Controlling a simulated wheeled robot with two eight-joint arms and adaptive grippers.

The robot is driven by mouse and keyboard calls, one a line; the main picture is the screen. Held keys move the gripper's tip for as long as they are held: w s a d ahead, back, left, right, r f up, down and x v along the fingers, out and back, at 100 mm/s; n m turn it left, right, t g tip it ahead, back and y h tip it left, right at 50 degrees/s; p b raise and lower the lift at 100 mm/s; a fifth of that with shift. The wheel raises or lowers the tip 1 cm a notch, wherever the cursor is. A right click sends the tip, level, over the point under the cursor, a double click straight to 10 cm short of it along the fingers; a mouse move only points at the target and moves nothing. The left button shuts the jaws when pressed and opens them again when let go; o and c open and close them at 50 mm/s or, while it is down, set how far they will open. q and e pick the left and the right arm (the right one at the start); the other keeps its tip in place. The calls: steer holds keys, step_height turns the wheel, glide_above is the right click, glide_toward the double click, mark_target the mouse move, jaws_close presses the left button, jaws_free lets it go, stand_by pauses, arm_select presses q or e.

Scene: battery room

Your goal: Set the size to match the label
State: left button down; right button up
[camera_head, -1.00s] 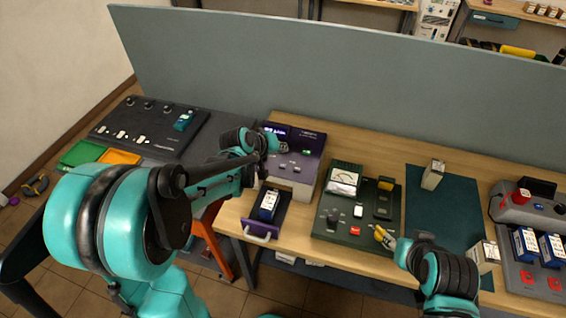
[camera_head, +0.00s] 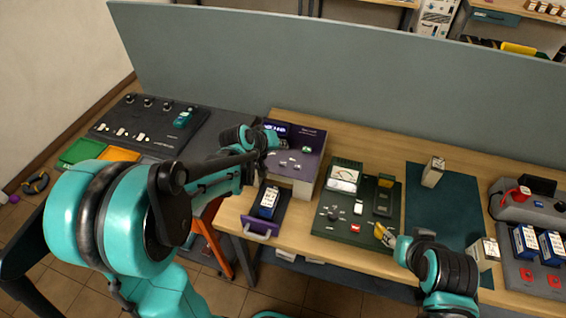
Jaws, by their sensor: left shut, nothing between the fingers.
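A purple-topped device (camera_head: 309,141) stands on the wooden bench against the grey partition. It has a small lit display (camera_head: 275,128) at its back left, too small to read, and small buttons on its top.
A green panel (camera_head: 322,224) with a meter and switches lies right of the drawer. A teal mat (camera_head: 460,205) carries pale box-shaped cells. A grey station (camera_head: 516,274) with blue batteries is at far right. A black panel (camera_head: 145,125) is at left.

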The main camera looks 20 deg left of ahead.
mark_target(282, 164)
stand_by(0.8)
arm_select(q)
step_height(282, 164, up, 4)
steer(key=p, duration=0.2)
steer(key=shift+f+p, duration=0.1)
steer(key=shift+p, duration=0.2)
steer(key=shift+f, duration=0.2)
step_height(282, 164, down, 8)
steer(key=b, duration=0.7)
steer(key=shift+f, duration=0.25)
steer(key=shift+f, duration=0.1)
stand_by(0.6)
steer(key=shift+f+b, duration=0.3)
steer(key=shift+b, duration=0.15)
